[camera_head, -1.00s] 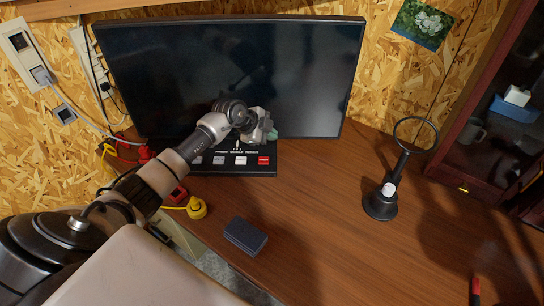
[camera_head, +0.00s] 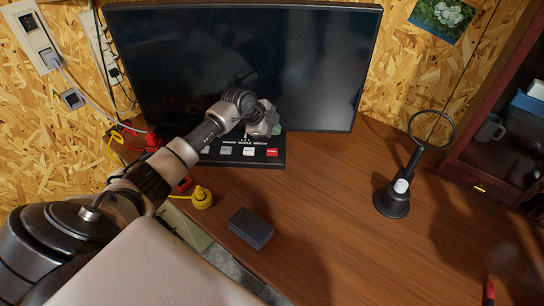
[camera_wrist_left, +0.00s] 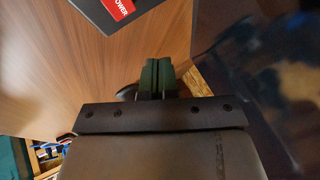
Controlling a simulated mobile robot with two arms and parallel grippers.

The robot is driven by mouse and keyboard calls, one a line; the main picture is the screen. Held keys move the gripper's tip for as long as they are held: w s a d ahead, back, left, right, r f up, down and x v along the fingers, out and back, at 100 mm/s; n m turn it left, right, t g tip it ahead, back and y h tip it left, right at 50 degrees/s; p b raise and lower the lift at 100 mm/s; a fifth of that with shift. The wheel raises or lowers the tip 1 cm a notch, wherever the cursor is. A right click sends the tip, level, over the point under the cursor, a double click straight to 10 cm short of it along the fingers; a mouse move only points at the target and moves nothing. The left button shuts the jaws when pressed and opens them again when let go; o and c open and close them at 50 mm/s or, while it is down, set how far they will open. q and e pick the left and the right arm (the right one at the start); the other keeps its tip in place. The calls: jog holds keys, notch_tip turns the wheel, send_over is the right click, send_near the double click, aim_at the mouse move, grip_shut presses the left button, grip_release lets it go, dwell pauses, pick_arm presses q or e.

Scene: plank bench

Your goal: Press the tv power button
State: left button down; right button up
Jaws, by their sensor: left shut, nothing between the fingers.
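The TV (camera_head: 250,65) is a wide dark screen standing at the back of the bench against the wall. A black button panel (camera_head: 240,163) lies at its foot with white buttons and one red button (camera_head: 272,152) at its right end. The red button (camera_wrist_left: 118,8), marked POWER, shows at the top edge of the left wrist view. My left gripper (camera_head: 274,130) is above and behind the panel, in front of the lower screen. Its green fingers (camera_wrist_left: 158,70) are shut with nothing between them, pointing off to the side of the red button, not touching it. My right gripper is not seen.
A dark box (camera_head: 250,228) and a yellow plug-like item (camera_head: 202,197) lie near the front edge. A black stand with a ring (camera_head: 392,200) is at right. Cables and red items sit left of the panel.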

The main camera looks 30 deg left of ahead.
pick_arm(q)
jog(key=b, duration=0.3)
send_over(273, 152)
notch_tip(273, 152, down, 4)
jog(key=shift+f, duration=0.1)
jog(key=shift+f+b, duration=0.3)
jog(key=shift+f, duration=0.55)
jog(key=shift+f, duration=0.15)
dwell(0.9)
jog(key=shift+d+f, duration=0.1)
jog(key=shift+f, duration=0.15)
